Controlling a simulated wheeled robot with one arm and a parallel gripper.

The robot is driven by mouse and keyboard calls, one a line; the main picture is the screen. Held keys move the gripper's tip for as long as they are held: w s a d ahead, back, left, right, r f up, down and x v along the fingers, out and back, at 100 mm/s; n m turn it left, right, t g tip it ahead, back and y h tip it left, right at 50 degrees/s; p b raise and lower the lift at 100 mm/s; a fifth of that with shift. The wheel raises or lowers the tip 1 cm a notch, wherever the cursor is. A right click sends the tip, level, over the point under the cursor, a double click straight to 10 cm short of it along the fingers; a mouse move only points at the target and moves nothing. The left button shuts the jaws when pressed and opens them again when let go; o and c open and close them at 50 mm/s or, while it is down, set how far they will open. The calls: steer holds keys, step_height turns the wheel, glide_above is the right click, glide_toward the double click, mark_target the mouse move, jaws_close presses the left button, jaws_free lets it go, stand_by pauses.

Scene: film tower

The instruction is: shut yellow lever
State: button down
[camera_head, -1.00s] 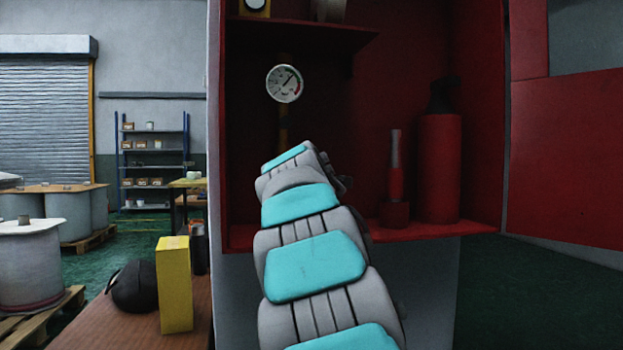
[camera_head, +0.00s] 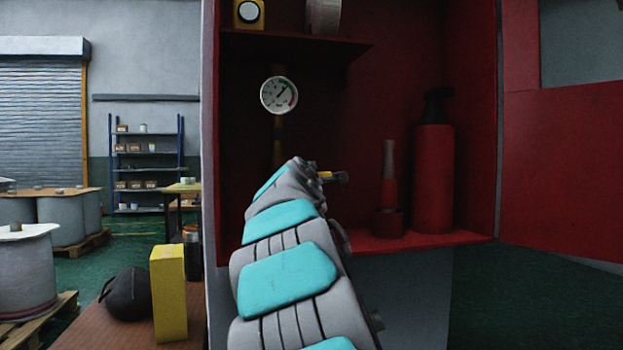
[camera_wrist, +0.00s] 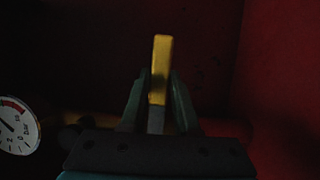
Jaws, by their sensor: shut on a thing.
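The yellow lever (camera_wrist: 161,70) stands between the two fingers of my gripper (camera_wrist: 158,95) in the wrist view. The fingers are shut on it, one on each side, and its yellow end sticks out past them. In the head view a small yellow piece of the lever (camera_head: 327,175) shows just right of the end of my arm, inside the red cabinet. My arm hides the gripper there, along with the lever's base and most of the pipe around it.
A pressure gauge (camera_head: 279,95) is on the pipe above my arm, under a shelf (camera_head: 300,45). A red cylinder (camera_head: 433,180) and a red-based tube (camera_head: 389,190) stand on the cabinet floor to the right. A yellow box (camera_head: 168,292) and a black round object (camera_head: 127,293) sit at lower left.

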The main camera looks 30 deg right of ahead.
steer(key=shift+a+r, duration=0.1)
steer(key=shift+r, duration=0.05)
steer(key=c, duration=0.6)
jaws_free()
steer(key=shift+c, duration=0.2)
steer(key=v, duration=0.7)
steer(key=shift+s+a+b, duration=0.2)
steer(key=shift+s+b, duration=0.15)
